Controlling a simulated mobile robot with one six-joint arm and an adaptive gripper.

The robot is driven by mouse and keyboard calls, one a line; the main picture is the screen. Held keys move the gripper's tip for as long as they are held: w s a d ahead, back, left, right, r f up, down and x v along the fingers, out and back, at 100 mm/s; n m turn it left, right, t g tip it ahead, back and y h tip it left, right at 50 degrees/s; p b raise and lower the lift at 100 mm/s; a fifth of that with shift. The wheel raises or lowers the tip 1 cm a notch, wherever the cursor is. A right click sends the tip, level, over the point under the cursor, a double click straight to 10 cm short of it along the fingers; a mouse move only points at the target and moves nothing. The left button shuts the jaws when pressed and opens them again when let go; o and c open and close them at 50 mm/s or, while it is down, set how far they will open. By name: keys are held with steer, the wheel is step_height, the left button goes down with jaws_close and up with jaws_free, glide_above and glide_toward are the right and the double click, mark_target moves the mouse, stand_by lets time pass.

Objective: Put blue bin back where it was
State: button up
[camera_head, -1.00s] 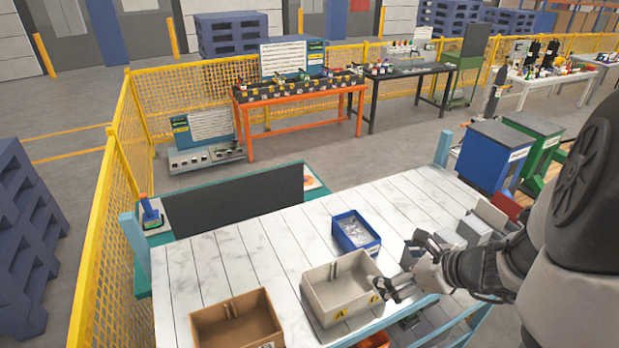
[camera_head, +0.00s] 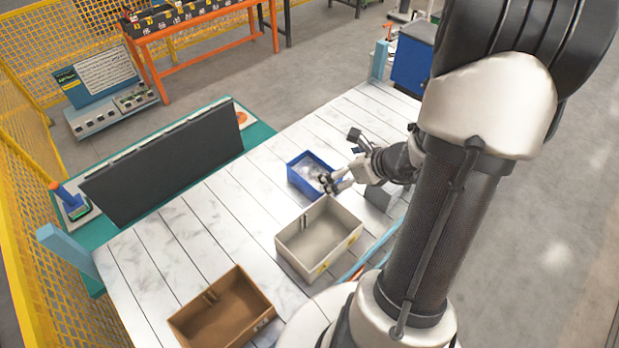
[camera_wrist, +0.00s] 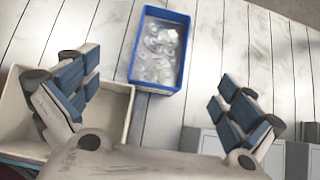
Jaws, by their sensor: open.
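The blue bin (camera_head: 306,172) stands upright on the white plank table (camera_head: 237,212), behind the beige bin. It holds clear, shiny pieces. My gripper (camera_head: 331,181) is at the bin's right side in the head view, with its fingertips close to the near right rim. In the wrist view the blue bin (camera_wrist: 160,52) lies ahead of the fingers, beyond the gap between them. My gripper (camera_wrist: 160,100) is open with nothing between its fingers. Whether a fingertip touches the bin cannot be told.
The beige bin (camera_head: 318,240) stands close in front of the blue bin. A brown bin (camera_head: 222,311) is at the table's near left. Grey boxes (camera_wrist: 285,155) are at the lower right in the wrist view. A dark panel (camera_head: 165,165) stands behind the table. Bare planks lie left of the blue bin.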

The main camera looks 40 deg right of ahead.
steer(key=d+x, duration=0.1)
steer(key=x, duration=0.7)
glide_above(314, 185)
steer(key=shift+a+f, duration=0.1)
steer(key=shift+f, duration=2.2)
steer(key=shift+s, duration=0.1)
steer(key=c, duration=1.6)
steer(key=shift+r, duration=0.15)
steer(key=c, duration=0.3)
